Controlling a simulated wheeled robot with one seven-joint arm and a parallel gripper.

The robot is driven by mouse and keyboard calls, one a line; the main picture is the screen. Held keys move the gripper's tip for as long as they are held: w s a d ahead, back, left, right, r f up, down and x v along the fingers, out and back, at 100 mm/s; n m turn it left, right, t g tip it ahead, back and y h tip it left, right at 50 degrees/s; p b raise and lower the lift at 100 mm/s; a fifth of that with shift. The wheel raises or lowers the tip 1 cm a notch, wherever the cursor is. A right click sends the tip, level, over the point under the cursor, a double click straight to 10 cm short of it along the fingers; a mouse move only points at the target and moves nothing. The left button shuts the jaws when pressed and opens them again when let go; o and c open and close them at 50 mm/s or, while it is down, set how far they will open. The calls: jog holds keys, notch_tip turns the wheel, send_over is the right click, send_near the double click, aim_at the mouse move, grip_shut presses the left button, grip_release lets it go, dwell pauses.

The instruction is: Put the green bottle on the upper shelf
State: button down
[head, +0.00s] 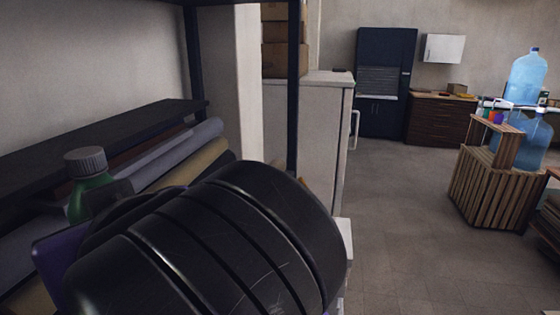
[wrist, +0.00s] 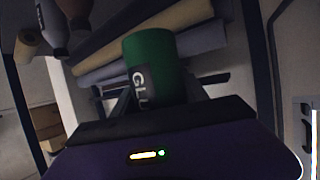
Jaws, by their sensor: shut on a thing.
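A green bottle (head: 90,192) with a grey ribbed cap is upright at the left of the head view. In the wrist view the bottle (wrist: 150,58) shows its green end and a dark label with the letters "GLU". My gripper (wrist: 156,96) is shut on the bottle, with a dark finger on either side of it. In the head view my black arm hides much of the gripper and the bottle's lower part. The black shelf board (head: 90,140) lies behind the bottle, whose cap shows in front of it. A gap between them cannot be judged.
Rolls of fabric (head: 185,150) in grey, tan and brown lie below the board. A dark rack post (head: 293,90) stands to the right of the shelf. Beyond it are a pale cabinet (head: 322,120) with boxes (head: 283,42) and open floor (head: 400,220). A wooden crate (head: 480,190) stands at the right.

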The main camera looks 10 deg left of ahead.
jog(key=w+r+m+t, duration=0.1)
jog(key=w+r, duration=0.3)
jog(key=w, duration=0.1)
jog(key=w+d+f+m+t+h, duration=0.2)
jog(key=w+d+f, duration=0.3)
jog(key=w, duration=0.2)
jog(key=w+d+f+m+t+h, duration=0.15)
jog(key=w+d+f, duration=0.25)
jog(key=d+f, duration=0.45)
jog(key=w+d+f+m+t+h, duration=0.1)
jog(key=w+d+f+m+h, duration=0.2)
jog(key=d+f, duration=0.5)
jog(key=s+d+f+m+h, duration=0.35)
jog(key=d+f, duration=1.05)
jog(key=f, duration=0.5)
jog(key=s+d+f, duration=0.4)
jog(key=s+f, duration=0.2)
jog(key=f, duration=0.1)
jog(key=s+d+f+h, duration=0.1)
jog(key=s+d+f, duration=0.2)
jog(key=s+f, duration=0.2)
notch_tip(320, 180, down, 3)
jog(key=shift+s+d+r+m+t, duration=0.15)
jog(key=shift+s+d+m+t, duration=0.2)
jog(key=shift+d+t, duration=0.1)
